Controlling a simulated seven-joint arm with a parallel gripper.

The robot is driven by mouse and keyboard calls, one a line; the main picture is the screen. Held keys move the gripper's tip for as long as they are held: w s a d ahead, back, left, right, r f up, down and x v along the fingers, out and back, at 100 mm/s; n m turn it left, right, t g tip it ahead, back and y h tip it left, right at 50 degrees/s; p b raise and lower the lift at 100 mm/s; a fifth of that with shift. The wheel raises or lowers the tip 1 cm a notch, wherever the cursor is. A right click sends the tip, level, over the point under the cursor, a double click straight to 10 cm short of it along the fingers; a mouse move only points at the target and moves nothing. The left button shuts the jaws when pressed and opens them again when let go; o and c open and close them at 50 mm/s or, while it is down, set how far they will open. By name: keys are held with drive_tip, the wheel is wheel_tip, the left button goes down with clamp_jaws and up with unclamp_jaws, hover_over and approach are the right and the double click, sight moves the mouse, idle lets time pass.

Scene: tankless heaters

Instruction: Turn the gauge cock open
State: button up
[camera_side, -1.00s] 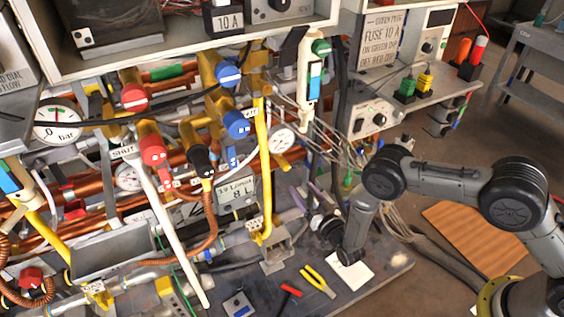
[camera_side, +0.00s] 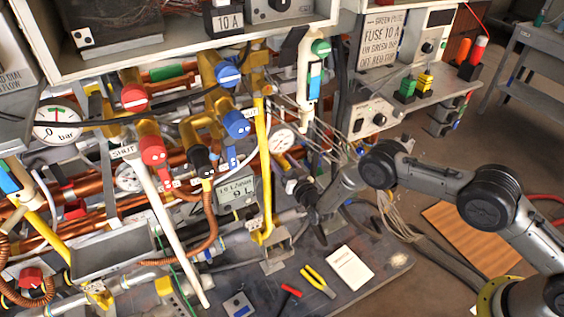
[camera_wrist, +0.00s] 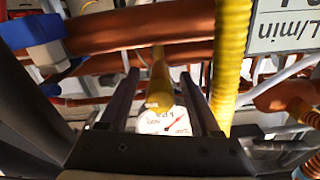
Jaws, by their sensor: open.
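A round white pressure gauge (camera_wrist: 165,121) with a red needle shows low between my fingers in the wrist view. A brass-coloured stem or lever (camera_wrist: 158,88), which looks like part of the gauge cock, stands in front of the dial. My gripper (camera_wrist: 158,77) is open, with one dark finger on each side of the brass piece; I cannot tell whether either touches it. In the side view my gripper (camera_side: 303,190) is at the pipework, right of the yellow pipe. A white gauge (camera_side: 281,139) shows above it there. The cock is not clear in the side view.
A yellow pipe (camera_wrist: 234,55) runs close right of my fingers. Copper pipes (camera_wrist: 135,28) cross behind, and a blue-ended fitting (camera_wrist: 32,33) is at upper left. A flow display (camera_side: 237,190) hangs left of the yellow pipe. White paper (camera_side: 349,267) and yellow-handled pliers (camera_side: 318,281) lie on the bench.

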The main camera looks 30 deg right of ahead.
drive_tip(key=shift+w, duration=0.1)
clamp_jaws()
idle(0.3)
drive_tip(key=shift+n, duration=8.4)
